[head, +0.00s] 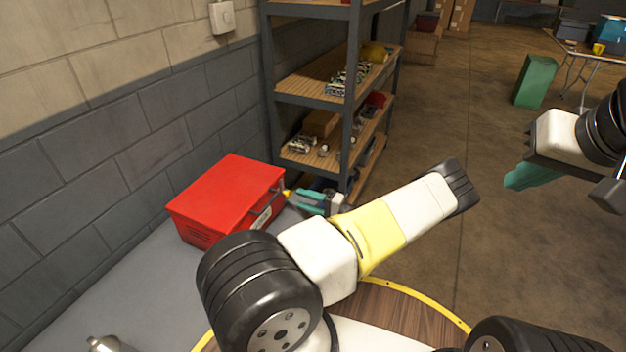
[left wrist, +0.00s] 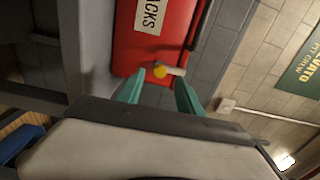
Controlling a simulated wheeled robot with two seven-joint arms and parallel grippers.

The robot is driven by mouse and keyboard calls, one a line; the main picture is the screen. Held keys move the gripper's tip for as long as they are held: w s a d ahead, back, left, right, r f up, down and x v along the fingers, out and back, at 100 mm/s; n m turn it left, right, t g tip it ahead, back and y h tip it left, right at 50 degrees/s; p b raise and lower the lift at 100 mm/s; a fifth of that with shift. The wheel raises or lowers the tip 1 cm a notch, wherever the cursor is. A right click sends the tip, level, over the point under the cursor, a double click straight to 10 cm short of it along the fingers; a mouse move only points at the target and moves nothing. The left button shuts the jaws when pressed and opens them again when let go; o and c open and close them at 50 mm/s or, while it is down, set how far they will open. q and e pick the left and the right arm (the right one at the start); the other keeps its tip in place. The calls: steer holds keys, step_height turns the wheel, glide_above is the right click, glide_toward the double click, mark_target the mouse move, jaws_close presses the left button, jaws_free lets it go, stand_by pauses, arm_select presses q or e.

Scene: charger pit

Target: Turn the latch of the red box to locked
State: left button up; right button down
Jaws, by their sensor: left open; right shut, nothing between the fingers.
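The red box (head: 228,190) sits closed on the grey bench against the wall. In the left wrist view the red box (left wrist: 170,40) shows its front with a white label. Its latch (left wrist: 166,71) has a yellow end and a pale lever pointing right in that view. A yellow tip of the latch (head: 287,193) also shows in the head view. My left gripper (head: 300,199) is open at the box's front. In the left wrist view the left gripper (left wrist: 160,84) has its teal fingertips on either side of the latch; contact cannot be told. My right gripper (head: 522,178) is shut and empty, far right.
A metal shelf (head: 345,92) with boxes and small parts stands just behind the red box. The block wall (head: 100,140) is close on the left. A metal bottle (head: 105,344) stands on the bench (head: 140,290) at the front. Open floor lies to the right.

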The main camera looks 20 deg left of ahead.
arm_select(q)
steer(key=d, duration=0.2)
steer(key=shift+s+d, duration=0.1)
steer(key=shift+d, duration=0.25)
steer(key=s+d+r+t+h, duration=0.1)
steer(key=s+d+r+h, duration=0.3)
steer(key=r, duration=0.9)
steer(key=s+d+r+t+h, duration=0.2)
steer(key=s+d+r+h, duration=0.2)
steer(key=s+r+h, duration=0.5)
steer(key=s+d+r+t+h, duration=0.1)
steer(key=s+d+r+h, duration=0.4)
steer(key=s+r, duration=0.7)
steer(key=shift+r+t+h, duration=0.3)
steer(key=shift+r+h, duration=0.8)
steer(key=shift+r, duration=2.3)
